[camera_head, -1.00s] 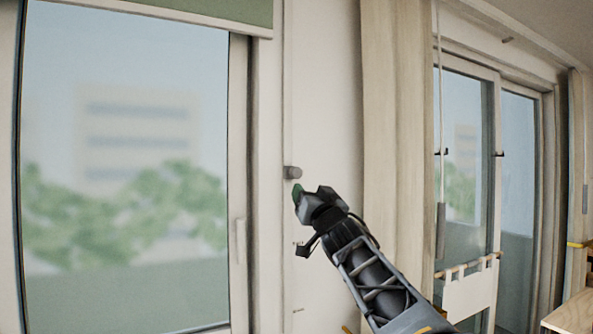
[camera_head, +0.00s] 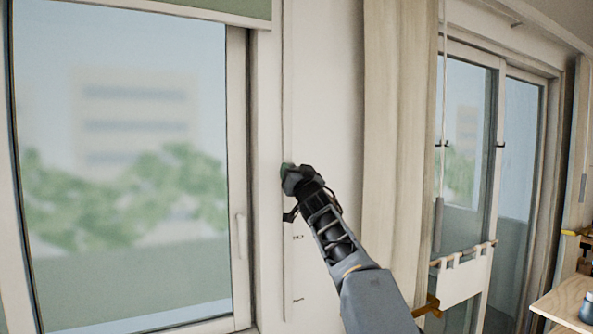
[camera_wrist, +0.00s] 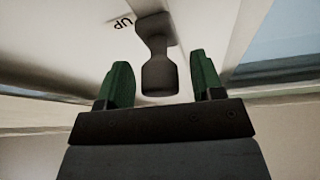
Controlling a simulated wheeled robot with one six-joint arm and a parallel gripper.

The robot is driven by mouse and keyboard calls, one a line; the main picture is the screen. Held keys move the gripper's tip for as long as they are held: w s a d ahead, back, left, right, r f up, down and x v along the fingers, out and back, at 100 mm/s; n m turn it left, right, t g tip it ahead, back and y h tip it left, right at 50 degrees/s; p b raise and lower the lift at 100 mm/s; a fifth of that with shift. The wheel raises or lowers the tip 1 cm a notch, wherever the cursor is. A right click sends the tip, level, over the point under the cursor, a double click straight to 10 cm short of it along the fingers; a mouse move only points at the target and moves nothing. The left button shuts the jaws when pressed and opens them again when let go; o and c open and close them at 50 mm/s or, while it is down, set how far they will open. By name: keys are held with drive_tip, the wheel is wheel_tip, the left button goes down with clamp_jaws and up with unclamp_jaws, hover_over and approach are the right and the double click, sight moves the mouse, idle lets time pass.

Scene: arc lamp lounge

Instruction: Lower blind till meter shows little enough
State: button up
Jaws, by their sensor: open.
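The green blind (camera_head: 222,8) shows only as a strip at the top of the large window, and most of the glass below is bare. In the wrist view a dark grey knob (camera_wrist: 158,70) with a narrow neck stands out from a white panel (camera_wrist: 70,45). My gripper (camera_wrist: 160,78) is open, with one green finger on each side of the knob, apart from it. In the head view my gripper (camera_head: 289,170) is at the panel right of the window and hides the knob. I make out no meter.
Upside-down letters "UP" (camera_wrist: 124,22) are on the panel beside the knob. Small marks (camera_head: 297,237) lower on the panel are too small to read. A beige curtain (camera_head: 385,120) hangs close right of my arm. A wooden table (camera_head: 570,300) stands at the lower right.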

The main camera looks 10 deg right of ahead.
drive_tip(key=shift+c, duration=0.4)
clamp_jaws()
